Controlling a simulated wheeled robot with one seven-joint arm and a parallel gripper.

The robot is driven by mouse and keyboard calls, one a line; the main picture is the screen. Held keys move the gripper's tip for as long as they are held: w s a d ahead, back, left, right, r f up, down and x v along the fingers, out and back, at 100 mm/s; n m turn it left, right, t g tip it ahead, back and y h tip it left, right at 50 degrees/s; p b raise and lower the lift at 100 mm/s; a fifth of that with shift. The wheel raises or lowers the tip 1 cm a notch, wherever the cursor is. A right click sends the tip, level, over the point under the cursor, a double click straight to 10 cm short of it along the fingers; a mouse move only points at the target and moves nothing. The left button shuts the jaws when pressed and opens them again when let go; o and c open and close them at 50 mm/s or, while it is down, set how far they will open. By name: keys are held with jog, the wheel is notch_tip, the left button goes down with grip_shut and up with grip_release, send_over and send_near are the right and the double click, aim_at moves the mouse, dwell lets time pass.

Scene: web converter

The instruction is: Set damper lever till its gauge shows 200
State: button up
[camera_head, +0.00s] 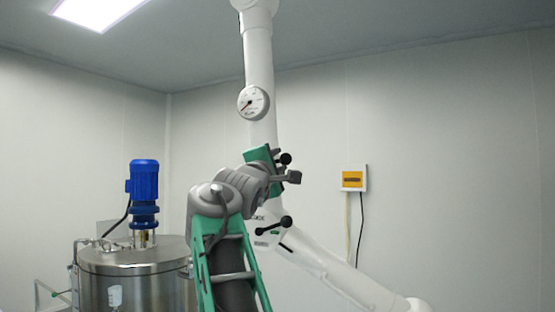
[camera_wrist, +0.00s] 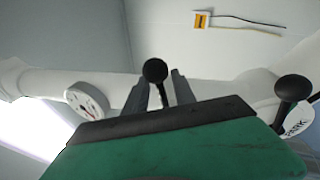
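A white pipe (camera_head: 259,60) carries a round white gauge (camera_head: 253,103). Its needle points to the lower left; the numbers are too small to read. The gauge also shows in the wrist view (camera_wrist: 87,101). A lever with a black ball knob (camera_head: 285,158) sits below the gauge, at my green gripper (camera_head: 290,177). In the wrist view this knob (camera_wrist: 155,70) stands between my two grey fingers (camera_wrist: 160,88), which are apart. A gap shows beside the knob; whether a finger touches the lever is unclear. The lever's base is hidden by my gripper.
A second lever with black ball ends (camera_head: 275,226) sits lower on the pipe, by a partly readable label; its knob (camera_wrist: 292,88) is at the right in the wrist view. A steel tank (camera_head: 130,285) with a blue motor (camera_head: 144,180) stands left. A yellow-white box (camera_head: 353,179) hangs on the wall.

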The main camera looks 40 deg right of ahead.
jog(key=shift+c, duration=0.2)
grip_shut()
dwell(1.1)
